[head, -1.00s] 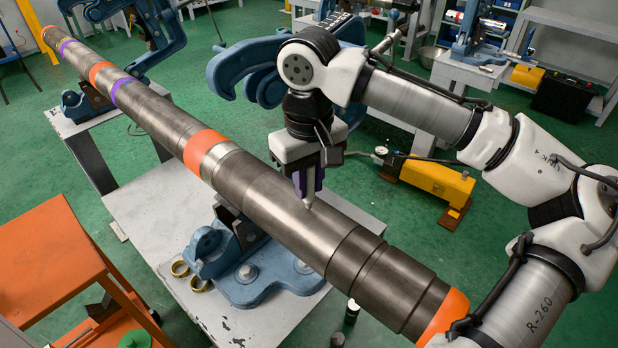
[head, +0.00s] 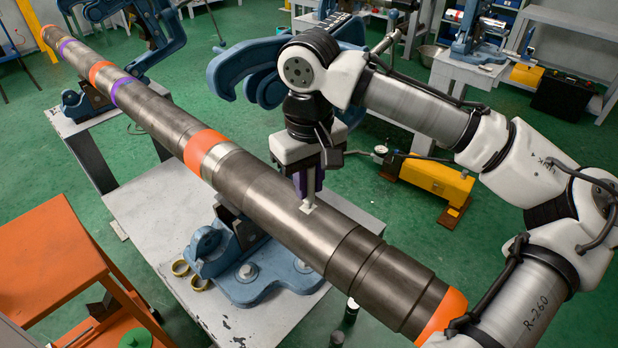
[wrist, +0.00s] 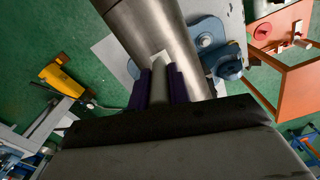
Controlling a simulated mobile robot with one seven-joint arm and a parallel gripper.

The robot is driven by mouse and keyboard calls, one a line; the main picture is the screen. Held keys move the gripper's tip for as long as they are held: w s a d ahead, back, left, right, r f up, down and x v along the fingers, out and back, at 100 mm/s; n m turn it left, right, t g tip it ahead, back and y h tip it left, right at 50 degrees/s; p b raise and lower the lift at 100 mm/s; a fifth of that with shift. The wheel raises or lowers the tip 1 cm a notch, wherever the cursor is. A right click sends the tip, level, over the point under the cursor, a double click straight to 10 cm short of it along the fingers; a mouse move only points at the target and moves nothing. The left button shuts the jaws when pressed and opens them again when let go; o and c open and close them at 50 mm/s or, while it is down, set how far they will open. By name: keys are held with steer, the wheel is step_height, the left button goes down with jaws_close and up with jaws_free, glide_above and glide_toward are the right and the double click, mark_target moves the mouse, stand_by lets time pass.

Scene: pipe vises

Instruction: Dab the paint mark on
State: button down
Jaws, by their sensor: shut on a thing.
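The long grey steel pipe (head: 270,190) with orange and purple bands lies diagonally across the head view. My gripper (head: 309,185), with purple fingers, is shut on a pale paint marker (wrist: 158,88), which points down at the pipe. The marker's tip is at the pipe's upper surface and appears to touch it. A small white paint mark (head: 308,208) shows on the pipe at the tip. The mark also shows in the wrist view (wrist: 160,56), just beyond the marker, which partly hides it. The fingers hide most of the marker in the head view.
A blue vise base (head: 250,275) supports the pipe on a grey table (head: 160,225); two brass rings (head: 190,277) lie beside it. Blue vise arms (head: 245,65) stand open behind my gripper. An orange stand (head: 45,260) is at left, a yellow pump (head: 435,178) at right.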

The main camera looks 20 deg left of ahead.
steer(key=shift+r, duration=0.1)
step_height(320, 180, up, 7)
steer(key=p, duration=0.7)
steer(key=shift+d, duration=0.15)
stand_by(0.6)
